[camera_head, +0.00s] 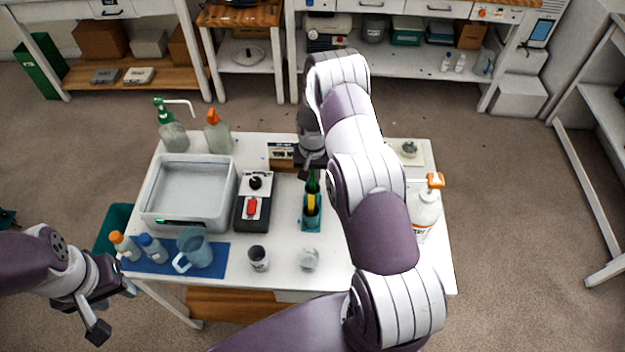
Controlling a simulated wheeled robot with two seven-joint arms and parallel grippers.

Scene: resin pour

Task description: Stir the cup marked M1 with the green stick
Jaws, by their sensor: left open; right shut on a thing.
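The green stick (313,183) stands upright in a teal holder (312,225) at the middle of the white table, beside a yellow stick (311,204). My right gripper (312,170) is above the holder, shut on the upper end of the green stick; its fingers are partly hidden. The stick's lower end is inside the holder. A dark grey cup (258,260) and a pale, clear cup (309,260) stand near the table's front edge. I cannot read an M1 mark on either. My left gripper (115,310) is open and empty, off the table's front left corner.
A blue mat (218,268) holds a blue jug (194,248) and two small bottles. A grey tub (150,205), a scale-like device with a red part (251,208) and pump bottles stand around. A white orange-topped bottle (424,215) is right of my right arm, which hides part of the table.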

